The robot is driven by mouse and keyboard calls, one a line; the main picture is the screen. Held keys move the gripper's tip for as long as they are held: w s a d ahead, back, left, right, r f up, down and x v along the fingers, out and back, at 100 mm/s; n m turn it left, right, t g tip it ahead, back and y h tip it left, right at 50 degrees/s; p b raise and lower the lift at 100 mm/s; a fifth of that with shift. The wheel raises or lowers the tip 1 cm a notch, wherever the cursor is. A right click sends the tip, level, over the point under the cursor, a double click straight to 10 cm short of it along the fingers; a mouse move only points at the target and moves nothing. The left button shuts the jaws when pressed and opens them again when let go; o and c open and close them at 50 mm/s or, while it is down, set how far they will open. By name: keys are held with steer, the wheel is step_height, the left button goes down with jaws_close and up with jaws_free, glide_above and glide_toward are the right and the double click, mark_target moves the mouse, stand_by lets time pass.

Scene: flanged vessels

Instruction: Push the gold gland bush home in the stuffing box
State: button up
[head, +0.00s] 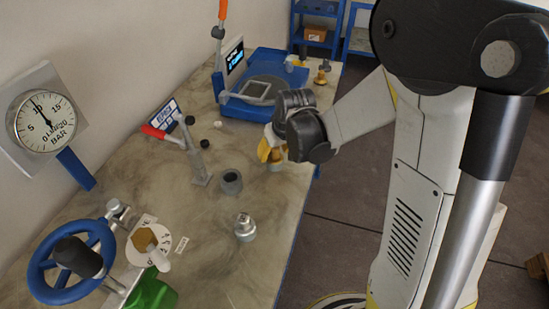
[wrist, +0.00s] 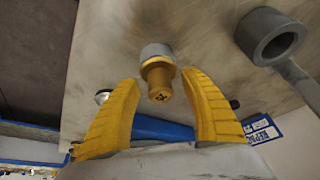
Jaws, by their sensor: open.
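The gold gland bush (wrist: 158,84) shows in the wrist view, with a wider gold collar and a dark mark on its end face. It stands out from a pale grey round stuffing box (wrist: 155,50); how deep it sits inside is hidden. My gripper (wrist: 161,80) has two yellow ribbed fingers, open, one on each side of the bush with gaps visible. In the head view my gripper (head: 268,149) is over the grey stuffing box (head: 275,167) near the bench's right edge, and its fingers and wrist hide most of the bush.
A grey hollow cylinder (head: 231,182) and a metal fitting (head: 245,228) stand nearby on the bench. A red-handled lever (head: 170,138) is to the left. A blue tray (head: 265,88) lies behind. A blue handwheel (head: 70,262) and gauge (head: 42,118) are at the left.

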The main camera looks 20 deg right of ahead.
jaws_close()
steer(key=shift+s, duration=0.1)
steer(key=shift+r, duration=0.1)
